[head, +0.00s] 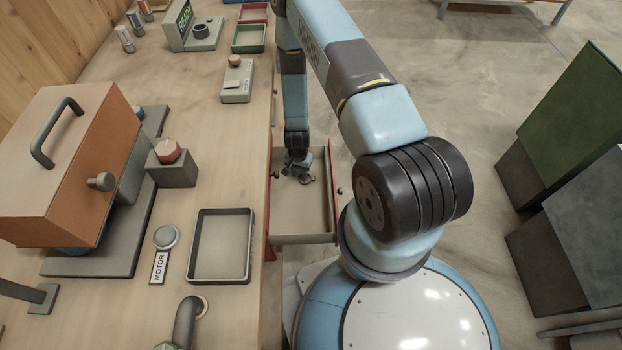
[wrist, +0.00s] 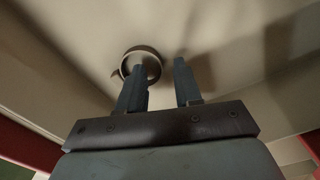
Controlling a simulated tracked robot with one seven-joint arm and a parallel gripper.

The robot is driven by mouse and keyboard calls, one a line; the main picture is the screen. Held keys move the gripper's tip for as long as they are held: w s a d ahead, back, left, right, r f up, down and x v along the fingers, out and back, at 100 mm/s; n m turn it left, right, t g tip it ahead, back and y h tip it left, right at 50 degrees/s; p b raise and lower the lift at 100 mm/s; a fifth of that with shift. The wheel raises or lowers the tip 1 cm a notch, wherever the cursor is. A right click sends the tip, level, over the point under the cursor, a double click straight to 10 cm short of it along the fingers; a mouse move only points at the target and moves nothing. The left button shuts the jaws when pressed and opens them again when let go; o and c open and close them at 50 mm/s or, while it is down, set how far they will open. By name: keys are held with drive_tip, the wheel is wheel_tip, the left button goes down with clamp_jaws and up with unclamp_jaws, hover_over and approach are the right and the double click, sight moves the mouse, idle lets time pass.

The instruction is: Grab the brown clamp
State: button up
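The clamp (wrist: 141,62) is a round, brownish-grey ring with a small tab at its left. It lies on the floor of the open drawer (head: 305,238). In the wrist view, it is just past the tip of my left finger, which covers part of its lower edge. My gripper (wrist: 160,66) is open, with nothing between its two dark fingers. The clamp sits left of the gap, not centred in it. I cannot tell whether the finger touches it. In the head view, my gripper (head: 298,165) points down into the drawer and the clamp is hard to make out.
The drawer's walls and red sides surround my gripper. On the bench to the left are an empty grey tray (head: 247,275), a red-topped button box (head: 170,165) and an orange mixer housing (head: 75,160). Green and grey bins (head: 570,120) stand at the right.

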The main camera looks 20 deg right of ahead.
drive_tip(key=shift+f, duration=0.55)
clamp_jaws()
